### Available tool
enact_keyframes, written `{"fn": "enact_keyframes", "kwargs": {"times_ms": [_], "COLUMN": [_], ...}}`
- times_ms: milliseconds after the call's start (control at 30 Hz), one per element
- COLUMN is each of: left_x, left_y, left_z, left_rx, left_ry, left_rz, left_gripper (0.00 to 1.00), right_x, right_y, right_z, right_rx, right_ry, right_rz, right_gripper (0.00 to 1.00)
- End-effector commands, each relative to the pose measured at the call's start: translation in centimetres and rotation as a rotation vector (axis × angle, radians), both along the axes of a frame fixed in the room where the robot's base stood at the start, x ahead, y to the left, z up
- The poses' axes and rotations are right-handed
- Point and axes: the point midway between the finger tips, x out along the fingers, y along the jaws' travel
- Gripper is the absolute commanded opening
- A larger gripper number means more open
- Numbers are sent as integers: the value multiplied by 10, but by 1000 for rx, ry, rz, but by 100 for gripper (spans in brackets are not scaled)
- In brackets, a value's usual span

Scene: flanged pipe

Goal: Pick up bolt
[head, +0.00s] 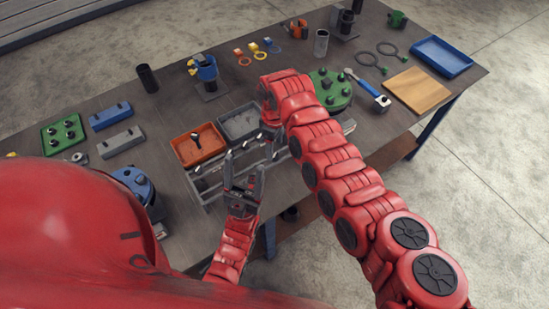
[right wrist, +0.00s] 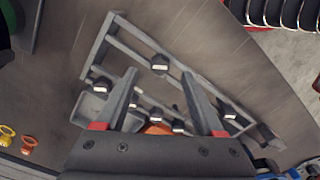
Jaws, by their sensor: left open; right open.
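A dark bolt (head: 196,138) lies in the orange bin (head: 187,156) in the head view. In the right wrist view several dark-headed pieces that look like bolts sit along a grey rack (right wrist: 120,42); one dark head (right wrist: 159,63) appears between my right fingertips, apart from both. My right gripper (head: 270,137) is over the rack by the grey bin, partly hidden by its arm; it also shows open and empty in the right wrist view (right wrist: 158,78). My left gripper (head: 244,166) is open and empty near the table's front edge, in front of the orange bin.
A grey bin (head: 240,121) stands beside the orange bin. A green plate with dark pegs (head: 63,133), blue and grey blocks (head: 110,116), a blue tray (head: 441,56) and a wooden board (head: 418,90) lie around the table. Bare tabletop shows behind the bins.

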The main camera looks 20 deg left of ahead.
Motion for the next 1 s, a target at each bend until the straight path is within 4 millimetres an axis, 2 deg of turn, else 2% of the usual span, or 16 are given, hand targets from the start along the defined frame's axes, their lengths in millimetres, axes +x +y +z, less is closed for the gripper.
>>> {"fn": "enact_keyframes", "kwargs": {"times_ms": [200, 467, 867, 1000], "left_x": [0, 0, 0, 0], "left_y": [0, 0, 0, 0], "left_z": [-19, -19, -19, -19], "left_rx": [0, 0, 0, 0], "left_ry": [0, 0, 0, 0], "left_rz": [0, 0, 0, 0], "left_gripper": [64, 64, 64, 64], "right_x": [-1, 0, 0, 0], "right_y": [1, 1, 1, 1], "right_z": [-39, -41, -41, -41], "right_rx": [1, 2, 1, 1], "right_ry": [-1, -2, -2, -2], "right_rz": [0, -1, -1, -1], "right_gripper": [70, 70, 0, 0]}}
